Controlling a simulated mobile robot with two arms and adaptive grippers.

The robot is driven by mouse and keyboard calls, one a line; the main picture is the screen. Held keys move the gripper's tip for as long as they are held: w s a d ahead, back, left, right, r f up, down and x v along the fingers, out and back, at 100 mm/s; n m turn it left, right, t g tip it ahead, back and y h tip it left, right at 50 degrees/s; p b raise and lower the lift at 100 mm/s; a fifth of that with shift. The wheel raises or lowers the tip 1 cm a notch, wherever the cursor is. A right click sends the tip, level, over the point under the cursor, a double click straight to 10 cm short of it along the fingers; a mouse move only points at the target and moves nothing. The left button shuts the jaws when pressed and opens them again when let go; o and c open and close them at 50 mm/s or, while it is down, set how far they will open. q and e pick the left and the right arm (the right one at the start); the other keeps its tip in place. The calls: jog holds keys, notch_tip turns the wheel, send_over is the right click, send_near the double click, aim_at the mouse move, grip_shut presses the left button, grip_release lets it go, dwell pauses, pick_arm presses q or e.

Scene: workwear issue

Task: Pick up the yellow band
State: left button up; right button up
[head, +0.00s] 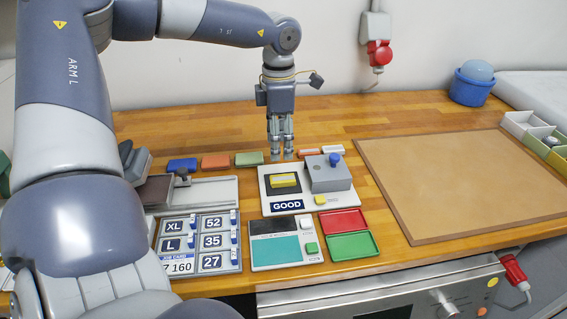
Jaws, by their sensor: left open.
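The yellow band (284,180) lies on a dark square pad on the white board marked GOOD. My left gripper (281,153) hangs pointing down just behind the board, above and slightly behind the yellow band. It is open with nothing between its fingers, and it is apart from the band. My right gripper is not in view.
A grey block with a blue knob (332,174) stands right of the band. Blue (182,166), orange (215,161) and green (248,158) pieces lie behind left. Red (342,221) and green (352,245) trays sit in front. A brown mat (460,180) is bare at right.

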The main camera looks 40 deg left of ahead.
pick_arm(q)
jog(key=b, duration=0.2)
send_over(281, 178)
notch_tip(281, 178, down, 5)
jog(key=shift+s+a+r, duration=0.1)
jog(key=shift+s+r, duration=0.05)
jog(key=shift+r, duration=0.05)
notch_tip(281, 178, down, 6)
jog(key=shift+r+b, duration=0.15)
jog(key=shift+b, duration=1)
jog(key=shift+r, duration=0.1)
jog(key=c, duration=0.9)
jog(key=shift+c, duration=0.2)
jog(key=shift+r, duration=0.15)
